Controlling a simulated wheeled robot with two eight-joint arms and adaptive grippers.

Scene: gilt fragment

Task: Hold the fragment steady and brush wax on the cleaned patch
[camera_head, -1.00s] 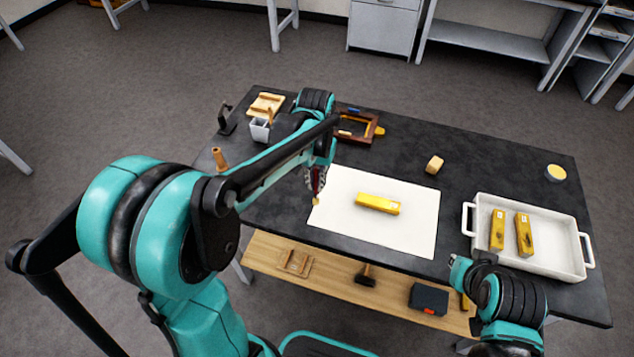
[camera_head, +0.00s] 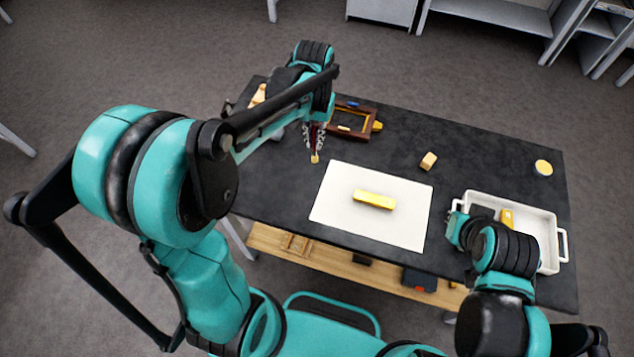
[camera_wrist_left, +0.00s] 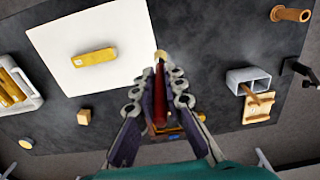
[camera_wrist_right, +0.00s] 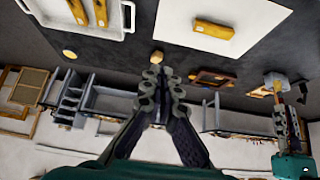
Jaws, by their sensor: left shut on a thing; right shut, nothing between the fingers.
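The gilt fragment (camera_head: 374,199), a yellow bar, lies on a white sheet (camera_head: 335,208) mid-table. It also shows in the left wrist view (camera_wrist_left: 94,57) and the right wrist view (camera_wrist_right: 213,28). No gripper touches it. My left gripper (camera_head: 315,138) is shut on a brush, whose red handle (camera_wrist_left: 160,84) points forward to a pale tip. The tip hangs beyond the sheet's far left corner. A small round tin with yellow content (camera_head: 543,168) stands at the far right. My right gripper (camera_wrist_right: 162,78) is shut and empty; in the head view my forearm hides it.
A white tray (camera_head: 563,245) with gilt bars is at the right, partly behind my right arm. A wooden block (camera_head: 428,161) and a brown frame (camera_head: 372,128) stand at the back. A grey holder (camera_wrist_left: 247,80) is near my left gripper. Dark tabletop is clear around the sheet.

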